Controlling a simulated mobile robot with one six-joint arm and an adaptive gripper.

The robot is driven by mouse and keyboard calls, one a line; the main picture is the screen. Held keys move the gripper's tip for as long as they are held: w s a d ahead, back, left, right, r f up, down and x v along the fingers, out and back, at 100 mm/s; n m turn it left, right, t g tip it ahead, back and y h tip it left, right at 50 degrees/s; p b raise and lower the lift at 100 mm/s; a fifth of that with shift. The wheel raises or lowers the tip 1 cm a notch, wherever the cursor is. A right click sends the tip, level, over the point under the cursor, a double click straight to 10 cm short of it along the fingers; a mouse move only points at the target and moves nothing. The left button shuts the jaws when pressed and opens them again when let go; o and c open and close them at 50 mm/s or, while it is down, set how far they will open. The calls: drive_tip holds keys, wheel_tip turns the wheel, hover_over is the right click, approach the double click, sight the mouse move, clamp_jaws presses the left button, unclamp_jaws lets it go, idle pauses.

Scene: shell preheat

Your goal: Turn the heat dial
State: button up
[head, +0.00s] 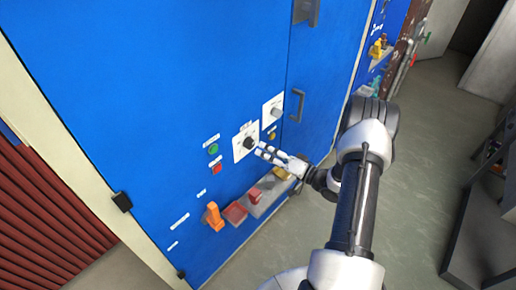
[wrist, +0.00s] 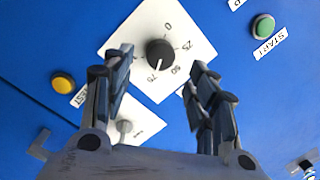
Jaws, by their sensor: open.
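The heat dial (head: 249,144) is a black round knob on a white scale plate on the blue cabinet. In the wrist view the dial (wrist: 160,52) sits on its white plate with marks 0, 25, 50 and 75 around it. My gripper (head: 262,149) is close to the dial in the head view. In the wrist view my gripper (wrist: 158,72) is open, with one finger on each side below the dial. Nothing is between the fingers except the view of the panel. I cannot tell the exact gap to the knob.
A green START button (wrist: 263,27) and a yellow button (wrist: 63,82) flank the dial. A second white plate with a grey knob (head: 273,111) is nearby. Below are a red button (head: 216,169), an orange handle (head: 213,216) and a shelf. A door handle (head: 297,104) sticks out.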

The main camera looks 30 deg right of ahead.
drive_tip(key=v, duration=0.7)
idle(0.3)
drive_tip(key=w+d+r+n+g+h, duration=0.2)
drive_tip(key=w+r+n+g+h, duration=0.1)
drive_tip(key=w+r+h, duration=0.55)
drive_tip(key=s+a+r+g+h, duration=0.1)
drive_tip(key=s+a+r, duration=0.1)
drive_tip(key=r, duration=0.5)
drive_tip(key=s+a+r+g+h, duration=0.1)
drive_tip(key=a+r+g+h, duration=0.15)
drive_tip(key=r, duration=0.35)
drive_tip(key=s+a+r+n+g+y, duration=0.1)
drive_tip(key=s+a+g+y, duration=0.1)
drive_tip(key=s+a, duration=0.8)
drive_tip(key=s+a+r+n+g+y, duration=0.1)
drive_tip(key=s+a+r+g, duration=0.1)
drive_tip(key=s+a, duration=0.8)
drive_tip(key=s, duration=0.8)
drive_tip(key=shift+s+n+g+y, duration=0.25)
drive_tip(key=shift+n+g+y, duration=0.1)
drive_tip(key=shift+n+y, duration=0.05)
